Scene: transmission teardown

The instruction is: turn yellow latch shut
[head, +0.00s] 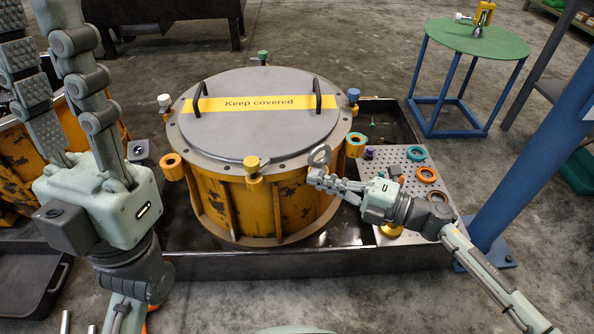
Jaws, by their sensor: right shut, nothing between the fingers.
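The yellow latch (252,165) is a small yellow knob on the front rim of a round yellow housing (215,200), which has a grey lid (265,122). My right gripper (318,180) is shut and empty. In the picture it is to the right of the yellow latch and slightly lower, in front of the housing's right side, with a visible gap to the latch. My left gripper (65,85) is large at the left, fingers pointing up and spread apart, with nothing seen between them. It is well away from the latch.
White (164,101), green (262,55) and blue (353,95) knobs sit around the rim. A grey ring (319,157) stands close above my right fingers. A perforated plate (393,160) with coloured rings is at right. A blue post (535,150) stands beyond it.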

